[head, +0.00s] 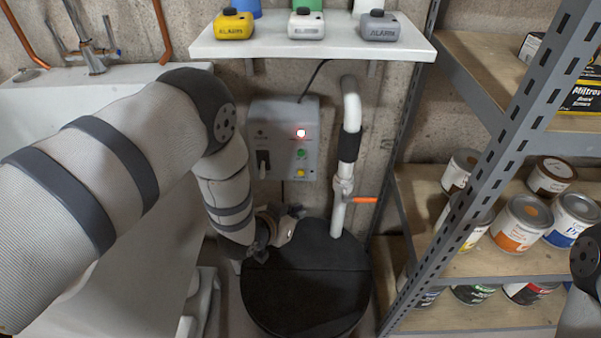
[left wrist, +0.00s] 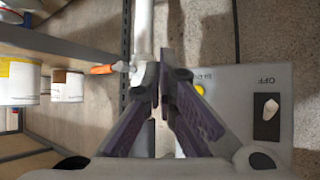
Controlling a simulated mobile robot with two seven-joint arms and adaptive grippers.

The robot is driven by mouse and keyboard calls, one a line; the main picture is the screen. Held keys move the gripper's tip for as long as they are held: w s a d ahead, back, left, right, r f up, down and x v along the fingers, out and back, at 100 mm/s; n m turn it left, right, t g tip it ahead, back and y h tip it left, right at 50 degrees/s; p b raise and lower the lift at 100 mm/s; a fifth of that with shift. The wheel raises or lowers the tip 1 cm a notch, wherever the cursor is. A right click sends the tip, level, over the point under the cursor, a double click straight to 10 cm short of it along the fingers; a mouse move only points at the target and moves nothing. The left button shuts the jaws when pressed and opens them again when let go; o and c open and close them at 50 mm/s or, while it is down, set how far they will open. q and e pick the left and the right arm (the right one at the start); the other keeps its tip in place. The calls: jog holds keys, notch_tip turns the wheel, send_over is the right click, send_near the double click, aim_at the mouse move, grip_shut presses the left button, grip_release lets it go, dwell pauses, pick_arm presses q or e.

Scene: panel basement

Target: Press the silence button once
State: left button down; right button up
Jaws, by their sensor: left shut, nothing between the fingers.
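A grey control panel (head: 282,120) is mounted on the wall. I cannot read which is the silence button. My left gripper (head: 294,220) is shut and empty, below the panel and above the black lid. In the left wrist view the shut fingers (left wrist: 160,75) are beside the panel (left wrist: 230,82), left of the yellow button (left wrist: 199,89); the switch (left wrist: 267,112) shows further right. My right gripper is out of view.
A white pipe (head: 350,105) with an orange-handled valve (head: 363,200) rises right of the panel from a black round lid (head: 305,285). A white shelf (head: 310,47) with several alarm boxes hangs above. A sink (head: 60,90) stands left, a metal rack (head: 480,160) with paint cans right.

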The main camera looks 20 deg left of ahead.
aim_at(301, 173)
pick_arm(q)
jog(key=w+a+b, duration=0.2)
jog(key=w+b, duration=0.2)
jog(key=w, duration=0.4)
jog(key=shift+w+a, duration=0.25)
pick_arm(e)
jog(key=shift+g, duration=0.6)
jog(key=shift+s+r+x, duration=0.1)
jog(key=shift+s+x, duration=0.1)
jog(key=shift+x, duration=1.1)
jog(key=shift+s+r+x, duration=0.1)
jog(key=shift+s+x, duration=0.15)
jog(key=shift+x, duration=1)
pick_arm(q)
jog(key=shift+w, duration=0.1)
jog(key=shift+w+a, duration=0.1)
jog(key=shift+w, duration=0.2)
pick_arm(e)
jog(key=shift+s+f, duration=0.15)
